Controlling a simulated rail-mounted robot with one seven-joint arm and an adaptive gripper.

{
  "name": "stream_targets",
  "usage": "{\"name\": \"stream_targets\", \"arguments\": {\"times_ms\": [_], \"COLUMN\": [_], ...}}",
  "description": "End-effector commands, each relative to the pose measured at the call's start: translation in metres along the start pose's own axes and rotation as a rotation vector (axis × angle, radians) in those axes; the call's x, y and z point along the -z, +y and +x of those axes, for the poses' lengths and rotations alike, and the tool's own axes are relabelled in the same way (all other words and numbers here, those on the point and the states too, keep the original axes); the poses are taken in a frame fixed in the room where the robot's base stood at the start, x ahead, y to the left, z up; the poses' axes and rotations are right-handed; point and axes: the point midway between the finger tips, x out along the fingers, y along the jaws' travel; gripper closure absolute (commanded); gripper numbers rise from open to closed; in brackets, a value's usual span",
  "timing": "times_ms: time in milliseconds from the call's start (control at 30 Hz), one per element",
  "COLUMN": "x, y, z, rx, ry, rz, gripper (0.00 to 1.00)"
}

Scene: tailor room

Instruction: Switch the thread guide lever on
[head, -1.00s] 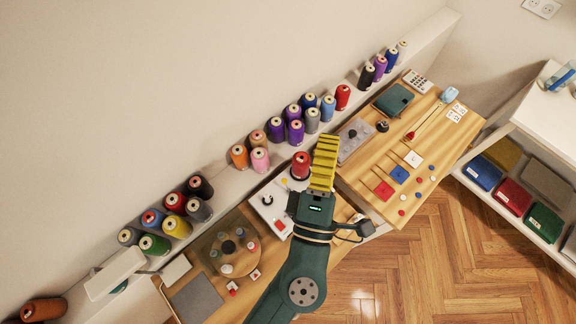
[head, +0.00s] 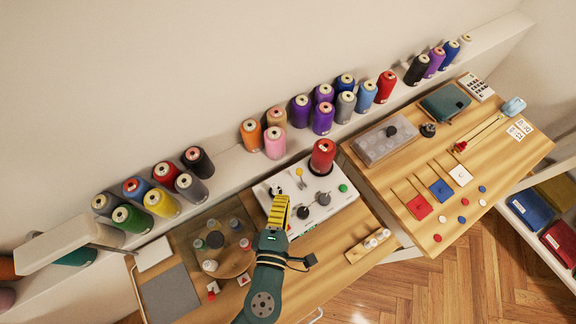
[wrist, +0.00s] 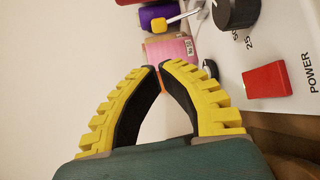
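The white machine panel (head: 335,207) stands on the wooden table. A small lever with a yellow tip (head: 299,172) rises from its back part; I take it for the thread guide lever. In the wrist view the yellow-tipped lever (wrist: 160,25) shows with its grey stem, beyond and slightly above my fingertips. My gripper (head: 283,197) hangs over the panel's left part, in front of the lever and apart from it. In the wrist view the fingertips (wrist: 160,67) nearly meet, with nothing held between them.
A black knob (wrist: 237,12) and a red block-like switch (wrist: 267,80) by the word POWER lie right of my fingers. The panel also carries dark knobs (head: 323,198), a green button (head: 343,188) and a red spool (head: 322,156). Thread spools (head: 275,142) line the shelf behind.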

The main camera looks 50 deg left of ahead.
Motion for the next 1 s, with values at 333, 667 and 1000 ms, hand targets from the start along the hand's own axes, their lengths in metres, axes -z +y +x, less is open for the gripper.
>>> {"name": "stream_targets", "arguments": {"times_ms": [333,667,1000], "x": [0.0,0.0,0.0], "y": [-0.001,0.0,0.0], "z": [0.059,0.098,0.099], "rx": [-0.004,-0.001,-0.002], "ry": [0.002,-0.001,0.0], "rz": [-0.003,-0.002,-0.001], "gripper": [1.0,1.0,1.0]}}
